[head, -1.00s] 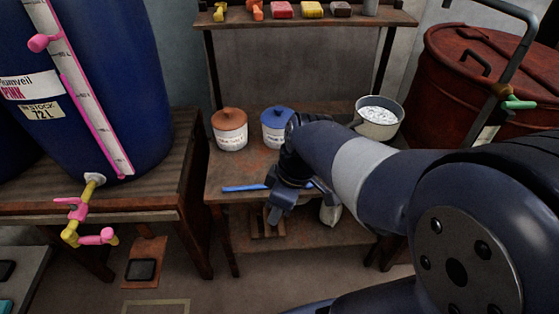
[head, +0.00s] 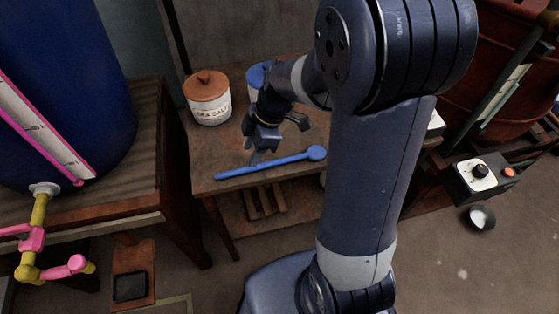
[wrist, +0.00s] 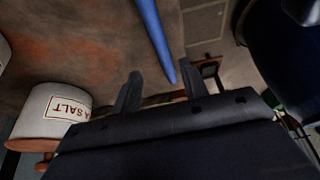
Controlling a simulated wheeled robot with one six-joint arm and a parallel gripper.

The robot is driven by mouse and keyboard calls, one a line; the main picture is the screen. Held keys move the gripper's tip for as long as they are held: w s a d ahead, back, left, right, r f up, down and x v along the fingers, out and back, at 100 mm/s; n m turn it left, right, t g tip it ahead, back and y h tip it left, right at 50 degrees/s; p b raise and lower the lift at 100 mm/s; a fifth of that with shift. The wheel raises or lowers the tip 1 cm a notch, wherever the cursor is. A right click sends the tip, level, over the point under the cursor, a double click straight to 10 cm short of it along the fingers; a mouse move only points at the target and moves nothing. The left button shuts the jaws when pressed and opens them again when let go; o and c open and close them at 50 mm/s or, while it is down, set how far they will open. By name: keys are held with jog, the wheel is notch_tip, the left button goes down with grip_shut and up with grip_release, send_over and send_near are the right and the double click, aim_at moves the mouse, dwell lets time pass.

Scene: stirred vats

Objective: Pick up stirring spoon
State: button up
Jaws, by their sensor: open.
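The blue stirring spoon (head: 272,165) lies on the worn wooden table (head: 205,175) along its front edge. Its round end is at the right and its handle end at the left. My gripper (head: 256,157) is above the table, just behind the spoon's handle in the head view. In the wrist view the spoon (wrist: 155,38) runs down from the top, its end showing near the gap between my open fingers (wrist: 158,90). The fingers are empty. I cannot tell the exact height of the fingers above the spoon.
A sea salt jar (head: 208,98) with a brown lid stands left of my gripper. A blue-lidded jar (head: 257,75) is partly hidden behind my arm. A blue barrel (head: 60,90) with a pink and yellow tap stands at left. A control box (head: 480,178) is at right.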

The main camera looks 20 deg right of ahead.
aim_at(247, 168)
jog(key=x, duration=0.5)
jog(key=shift+s+d+f+b, duration=0.2)
jog(key=shift+s+d+b, duration=0.05)
jog(key=shift+b, duration=0.05)
jog(key=shift+c, duration=0.2)
grip_shut()
